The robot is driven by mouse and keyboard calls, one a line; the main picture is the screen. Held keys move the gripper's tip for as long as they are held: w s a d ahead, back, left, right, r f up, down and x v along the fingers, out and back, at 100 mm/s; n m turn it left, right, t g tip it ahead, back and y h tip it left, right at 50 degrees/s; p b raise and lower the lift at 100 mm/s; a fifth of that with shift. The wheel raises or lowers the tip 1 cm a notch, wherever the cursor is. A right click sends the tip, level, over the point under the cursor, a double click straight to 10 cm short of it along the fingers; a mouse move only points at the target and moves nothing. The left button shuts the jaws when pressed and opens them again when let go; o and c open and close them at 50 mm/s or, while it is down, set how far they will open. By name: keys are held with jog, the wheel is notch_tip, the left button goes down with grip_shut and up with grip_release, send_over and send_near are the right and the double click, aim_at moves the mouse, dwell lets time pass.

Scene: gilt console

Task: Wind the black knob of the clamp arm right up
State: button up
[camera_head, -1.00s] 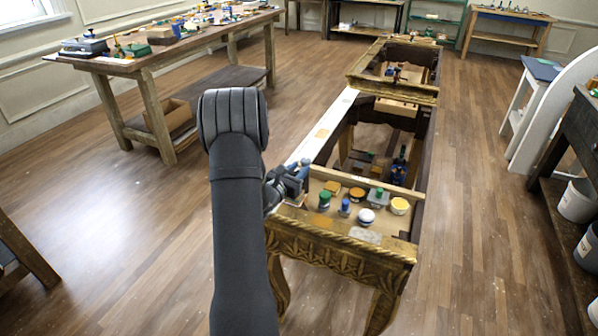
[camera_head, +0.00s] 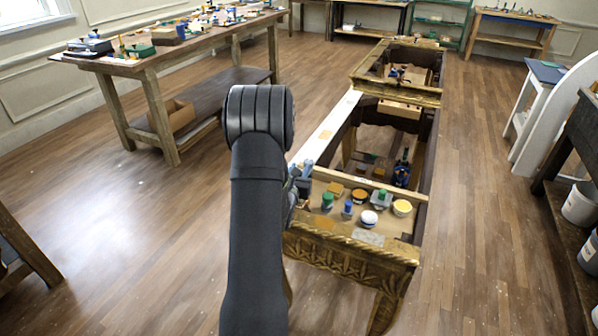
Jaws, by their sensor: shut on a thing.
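The gilt console (camera_head: 345,255) stands in the middle of the view with its top partly open. My arm runs up from the bottom and bends at a large black joint left of the console. My gripper (camera_head: 298,186) is at the console's near left edge, mostly hidden behind my arm. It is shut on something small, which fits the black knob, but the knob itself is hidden. A grey-blue piece, perhaps part of the clamp arm (camera_head: 304,172), shows just beside the gripper. I cannot make out its shape or how high the knob sits.
Small jars, a white-lidded pot (camera_head: 369,218) and a green bottle (camera_head: 327,202) crowd the console's near board, right of the gripper. A dark blue bottle (camera_head: 402,170) stands inside the open frame. A cluttered workbench (camera_head: 150,66) stands at the back left.

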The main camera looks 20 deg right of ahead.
jog(key=shift+f, duration=0.2)
jog(key=o, duration=0.7)
jog(key=shift+o, duration=1.3)
jog(key=shift+r, duration=0.1)
